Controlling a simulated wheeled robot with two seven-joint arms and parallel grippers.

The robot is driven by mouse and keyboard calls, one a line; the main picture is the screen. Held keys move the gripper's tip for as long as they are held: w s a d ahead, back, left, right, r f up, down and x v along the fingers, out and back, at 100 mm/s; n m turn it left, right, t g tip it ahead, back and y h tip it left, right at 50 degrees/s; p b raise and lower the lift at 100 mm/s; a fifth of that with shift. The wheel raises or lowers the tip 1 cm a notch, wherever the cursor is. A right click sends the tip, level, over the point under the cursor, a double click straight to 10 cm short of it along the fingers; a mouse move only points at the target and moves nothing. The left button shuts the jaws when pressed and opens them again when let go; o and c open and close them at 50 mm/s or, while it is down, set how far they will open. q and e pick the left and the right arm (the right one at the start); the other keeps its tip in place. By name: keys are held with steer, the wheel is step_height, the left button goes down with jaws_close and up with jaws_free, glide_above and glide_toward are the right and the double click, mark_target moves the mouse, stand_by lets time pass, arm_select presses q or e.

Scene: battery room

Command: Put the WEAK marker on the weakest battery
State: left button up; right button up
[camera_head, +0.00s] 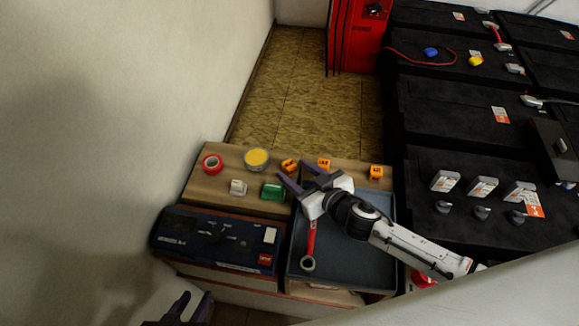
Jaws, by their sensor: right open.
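Several large black batteries (450,108) fill the right side; I cannot read which is weakest. Three small orange blocks stand along the back of the wooden bench: left (289,165), middle (324,163) and right (376,172). I cannot read any WEAK lettering on them. My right gripper (290,170) is open, over the bench beside the left orange block; I cannot tell whether it touches it. My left gripper (191,304) is low at the bottom left, apart from the bench top, its two dark fingers spread and empty.
The bench (212,187) also holds red tape (212,164), a yellow-topped tin (256,159), a white item (238,187) and a green box (273,191). A dark tray (345,262) holds a red-handled wrench (311,240). A blue case (213,238) is in front. A red cabinet (352,45) stands behind.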

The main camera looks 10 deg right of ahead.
jaws_close()
steer(key=w+d+r+m+t+h+p, duration=0.1)
steer(key=w+d+r+m+h+p, duration=0.1)
steer(key=r, duration=1.2)
steer(key=w+d+r+m+h+p, duration=0.1)
steer(key=w+d+r, duration=0.1)
steer(key=r, duration=1.2)
steer(key=s+d+r+h, duration=0.1)
steer(key=s+d+r, duration=0.1)
steer(key=s+r, duration=0.2)
steer(key=s+d+r+m+h, duration=0.1)
steer(key=s+r, duration=0.3)
steer(key=r, duration=0.5)
steer(key=shift+d, duration=0.55)
steer(key=shift+s+a, duration=0.1)
